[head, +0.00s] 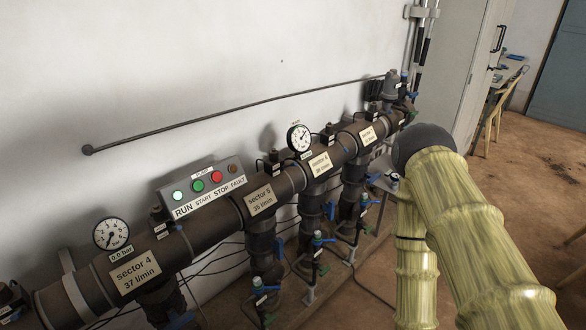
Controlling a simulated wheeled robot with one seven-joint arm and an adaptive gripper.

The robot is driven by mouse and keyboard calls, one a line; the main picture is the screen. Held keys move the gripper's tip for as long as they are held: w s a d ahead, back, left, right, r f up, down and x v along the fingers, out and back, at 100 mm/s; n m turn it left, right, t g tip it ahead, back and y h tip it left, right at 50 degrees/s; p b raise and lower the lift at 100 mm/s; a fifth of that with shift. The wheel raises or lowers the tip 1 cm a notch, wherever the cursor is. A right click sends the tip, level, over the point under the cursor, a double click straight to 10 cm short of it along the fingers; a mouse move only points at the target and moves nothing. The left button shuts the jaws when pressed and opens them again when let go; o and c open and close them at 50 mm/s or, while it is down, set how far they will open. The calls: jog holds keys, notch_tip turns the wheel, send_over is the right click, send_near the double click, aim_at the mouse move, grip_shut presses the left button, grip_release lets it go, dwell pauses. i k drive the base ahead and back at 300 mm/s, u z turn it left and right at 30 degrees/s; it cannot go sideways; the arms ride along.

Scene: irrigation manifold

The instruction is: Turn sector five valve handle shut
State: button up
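The sector 5 label (261,200) is on the dark main pipe, left of the middle in the head view, and reads 35 l/min. Below it a dark branch pipe (261,243) drops down. A small blue handle (279,247) sits at the right side of this branch and looks like the sector five valve handle. It appears roughly upright along the pipe, but it is too small to tell its exact angle. My pale yellow-green arm fills the right side, well right of the handle and apart from it. My gripper does not show.
A control box (203,188) with RUN, START, STOP and FAULT sits above the main pipe. Sector 4 (134,276) is at left; further branches with another blue handle (331,210) stand at right. Thin cables and small valves (318,240) crowd the floor side. Open floor lies at right.

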aim_at(277, 244)
jog(key=z, duration=1.35)
jog(key=k, duration=0.95)
jog(key=u, duration=1.55)
jog(key=i, duration=0.5)
jog(key=u, duration=0.05)
